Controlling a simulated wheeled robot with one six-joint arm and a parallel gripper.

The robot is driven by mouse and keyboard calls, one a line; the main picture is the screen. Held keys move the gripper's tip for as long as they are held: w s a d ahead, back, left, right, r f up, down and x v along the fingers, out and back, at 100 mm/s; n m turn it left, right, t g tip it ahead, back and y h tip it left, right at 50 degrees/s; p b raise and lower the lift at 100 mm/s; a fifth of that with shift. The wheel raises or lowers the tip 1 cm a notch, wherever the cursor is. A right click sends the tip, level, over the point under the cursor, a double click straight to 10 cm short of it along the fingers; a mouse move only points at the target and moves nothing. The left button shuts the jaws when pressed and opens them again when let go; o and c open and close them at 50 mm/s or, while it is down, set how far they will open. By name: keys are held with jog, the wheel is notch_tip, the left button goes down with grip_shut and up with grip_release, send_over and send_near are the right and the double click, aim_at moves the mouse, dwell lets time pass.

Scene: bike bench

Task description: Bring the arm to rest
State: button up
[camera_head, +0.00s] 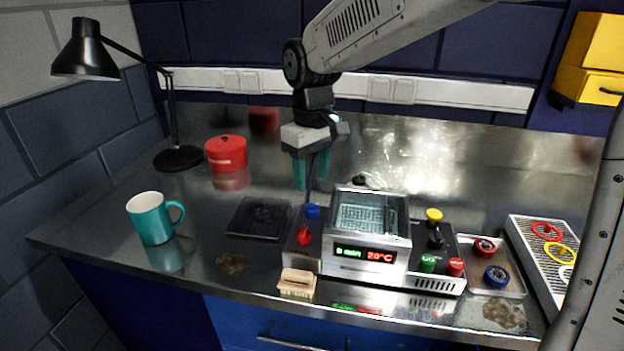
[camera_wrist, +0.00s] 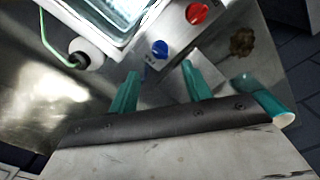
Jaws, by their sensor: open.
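My gripper (camera_head: 309,184) hangs from my arm above the bench, fingers pointing down. It is just behind and left of a metal bath device (camera_head: 365,264) with a lit display. The two teal fingers are apart, with nothing seen between them; they also show apart in the wrist view (camera_wrist: 160,72). Below the fingers in the wrist view are the device's blue button (camera_wrist: 160,49) and red knob (camera_wrist: 197,13). Whether the fingertips clear the device is hard to tell, but they appear above the bench.
The steel bench (camera_head: 120,200) holds a teal mug (camera_head: 150,222), a red tin (camera_head: 226,153), a black lamp (camera_head: 178,158) and a dark flat plate (camera_head: 258,220). A beige block (camera_head: 297,284) lies in front. Trays with coloured rings (camera_head: 545,255) stand right. The bench behind the device is mostly clear.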

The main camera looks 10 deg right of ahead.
jog(key=s+d+m, duration=0.2)
jog(key=s+d, duration=0.3)
jog(key=s, duration=0.4)
jog(key=s+d+r+m, duration=0.1)
jog(key=s+d+m, duration=0.1)
jog(key=s+d, duration=0.4)
jog(key=s+d+m+t, duration=0.1)
jog(key=s+d, duration=0.4)
jog(key=s, duration=0.7)
jog(key=shift+s+d+r+m, duration=0.3)
jog(key=shift+m, duration=0.6)
